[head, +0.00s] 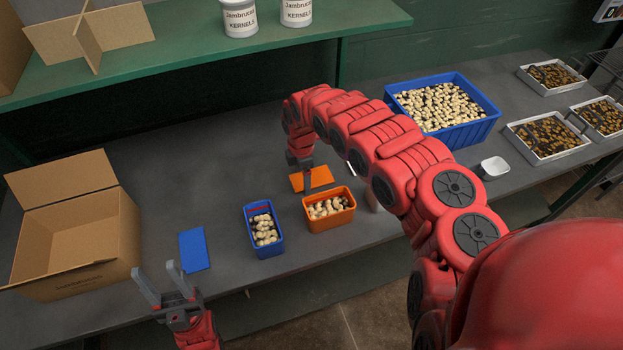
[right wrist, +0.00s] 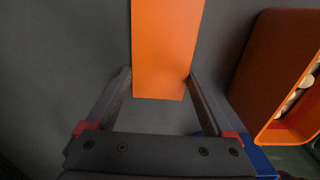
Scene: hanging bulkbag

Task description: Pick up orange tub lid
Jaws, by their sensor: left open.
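The flat orange tub lid (head: 318,178) lies on the grey table behind the orange tub (head: 329,209), which holds pale kernels. My right gripper (head: 303,164) points down at the lid. In the right wrist view, the lid (right wrist: 167,45) reaches between the fingertips of my right gripper (right wrist: 159,77), one finger along each long edge. I cannot tell whether the fingers press on it. The orange tub (right wrist: 262,100) stands to the right there. My left gripper (head: 159,271) is open and empty near the table's front edge, left of the blue lid (head: 194,249).
A blue tub (head: 250,232) of kernels stands left of the orange tub. An open cardboard box (head: 75,225) is at the left. A large blue crate (head: 465,136) and several trays (head: 547,148) are at the right. A green shelf (head: 180,52) overhangs the back.

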